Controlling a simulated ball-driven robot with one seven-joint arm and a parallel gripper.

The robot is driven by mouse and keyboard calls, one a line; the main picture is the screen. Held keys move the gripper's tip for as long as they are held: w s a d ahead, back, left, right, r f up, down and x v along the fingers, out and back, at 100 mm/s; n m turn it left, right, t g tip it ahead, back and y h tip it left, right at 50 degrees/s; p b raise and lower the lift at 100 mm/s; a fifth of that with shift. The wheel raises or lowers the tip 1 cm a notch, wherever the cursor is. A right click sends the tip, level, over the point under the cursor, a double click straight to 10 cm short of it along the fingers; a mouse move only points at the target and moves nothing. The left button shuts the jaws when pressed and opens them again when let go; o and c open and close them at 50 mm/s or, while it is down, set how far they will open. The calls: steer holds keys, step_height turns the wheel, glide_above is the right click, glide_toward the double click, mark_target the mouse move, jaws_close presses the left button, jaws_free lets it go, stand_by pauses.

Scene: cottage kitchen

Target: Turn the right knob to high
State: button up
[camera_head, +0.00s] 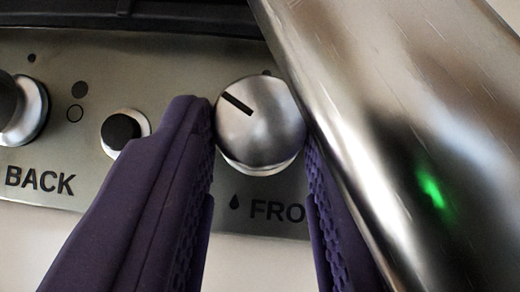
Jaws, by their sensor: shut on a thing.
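A round brushed-metal knob (261,124) sits above the partly hidden lettering "FRO" on a steel control panel (60,180). Its dark pointer line points to the upper left. My gripper (260,135) has two purple fingers, one on each side of this knob, and is shut on it. The right finger is partly hidden behind a large metal bar. A second knob (18,108) stands at the left edge above the word "BACK", partly cut off by the picture edge.
A thick shiny metal bar, perhaps a handle (400,130), crosses the right side close to the camera and hides the panel there. It shows a green glint. A small black button (121,131) lies left of the gripped knob.

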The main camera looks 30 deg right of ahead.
steer(key=o, duration=1)
steer(key=shift+o, duration=0.2)
steer(key=shift+r, duration=0.1)
steer(key=p+v, duration=0.3)
steer(key=v, duration=0.4)
steer(key=shift+s+a+r, duration=0.15)
steer(key=shift+s+r, duration=0.05)
